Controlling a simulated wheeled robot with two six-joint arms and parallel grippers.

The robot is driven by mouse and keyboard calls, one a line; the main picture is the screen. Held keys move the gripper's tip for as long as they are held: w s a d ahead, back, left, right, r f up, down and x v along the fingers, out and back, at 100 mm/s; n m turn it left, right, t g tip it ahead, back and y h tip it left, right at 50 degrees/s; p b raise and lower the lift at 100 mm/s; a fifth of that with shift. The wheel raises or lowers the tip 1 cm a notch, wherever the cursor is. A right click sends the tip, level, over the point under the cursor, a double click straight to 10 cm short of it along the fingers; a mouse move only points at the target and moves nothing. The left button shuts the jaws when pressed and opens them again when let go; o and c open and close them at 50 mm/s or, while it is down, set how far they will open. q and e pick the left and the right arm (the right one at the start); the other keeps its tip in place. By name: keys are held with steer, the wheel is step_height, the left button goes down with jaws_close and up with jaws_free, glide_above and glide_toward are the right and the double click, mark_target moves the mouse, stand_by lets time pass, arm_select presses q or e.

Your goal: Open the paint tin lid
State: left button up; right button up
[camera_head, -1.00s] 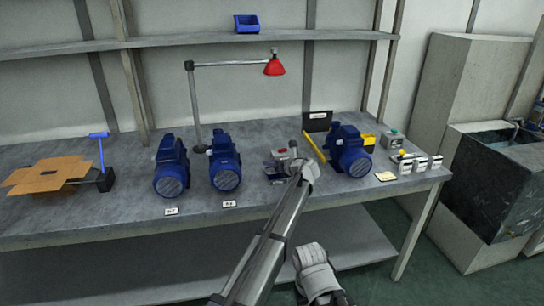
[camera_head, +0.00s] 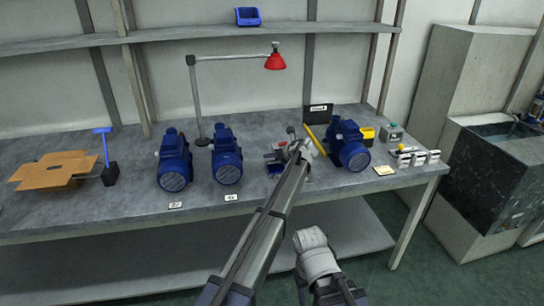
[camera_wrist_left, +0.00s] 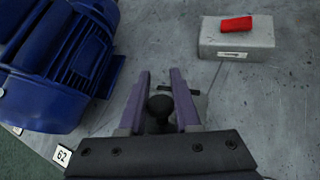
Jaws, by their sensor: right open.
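I cannot make out a paint tin in either view. My left gripper (camera_head: 292,150) is over the bench, left of the rightmost blue pump (camera_head: 349,146). In the left wrist view its two purple fingers (camera_wrist_left: 160,95) stand apart on either side of a dark round knob (camera_wrist_left: 160,108). A dark short bar lies just beyond the knob. Whether the fingers touch the knob is unclear. My right gripper (camera_head: 338,290) is low at the bottom edge, in front of the bench, empty as far as it shows, with its fingertips hardly visible.
A grey box with a red switch (camera_wrist_left: 236,38) lies beyond the left fingers. Two blue pumps (camera_head: 174,162) (camera_head: 226,158) stand to the left. A red lamp (camera_head: 275,62) hangs above. An open cardboard box (camera_head: 55,170) is at far left. Small boxes (camera_head: 410,157) sit at right.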

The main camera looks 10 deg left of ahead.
arm_select(q)
steer(key=o, duration=0.5)
steer(key=shift+r, duration=0.1)
steer(key=shift+s+d+r+p, duration=0.15)
steer(key=shift+p, duration=0.15)
steer(key=p+v, duration=0.3)
steer(key=v, duration=0.4)
steer(key=shift+p, duration=0.35)
steer(key=shift+s+d, duration=0.15)
arm_select(e)
steer(key=r, duration=0.1)
steer(key=d+r, duration=0.2)
steer(key=r, duration=0.1)
steer(key=shift+s+d, duration=0.15)
steer(key=shift+s, duration=0.2)
